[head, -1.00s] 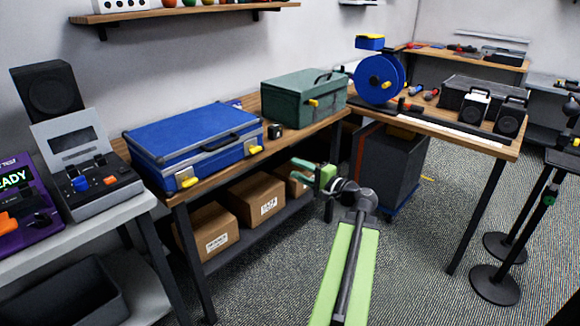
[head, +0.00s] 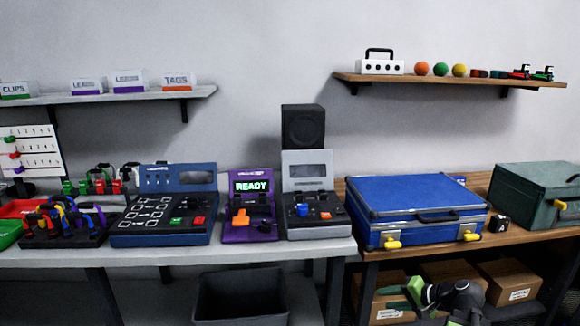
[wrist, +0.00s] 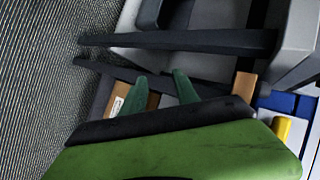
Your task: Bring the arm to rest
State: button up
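My arm shows at the lower right of the head view, in front of the lower shelf under the wooden bench. My gripper (head: 390,298) is at its left end, with green fingers pointing left. In the wrist view my gripper (wrist: 160,78) has its two green fingers apart, with nothing between them. It is in the air and appears to touch nothing. Part of the arm is cut off by the bottom edge of the head view.
A grey table (head: 70,254) carries a blue panel (head: 160,228), a purple READY unit (head: 251,210) and a grey unit (head: 315,222). The wooden bench holds a blue case (head: 415,210) and a green case (head: 535,195). A black bin (head: 240,300) sits below. Cardboard boxes (head: 510,280) fill the lower shelf.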

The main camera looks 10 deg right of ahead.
jog(key=s+a+f+n+g+h, duration=0.1)
jog(key=a+f+n+g+h, duration=0.15)
jog(key=a, duration=0.55)
jog(key=s+a+f+n+g+h, duration=0.1)
jog(key=a+f+n+g, duration=0.25)
jog(key=a, duration=0.55)
jog(key=s+a+f+n+g+h, duration=0.2)
jog(key=a+f+n+g, duration=0.15)
jog(key=a, duration=0.45)
notch_tip(320, 180, up, 26)
jog(key=p, duration=2.6)
jog(key=shift+w+r+t, duration=0.15)
jog(key=shift+r+t, duration=0.1)
jog(key=shift+t, duration=0.1)
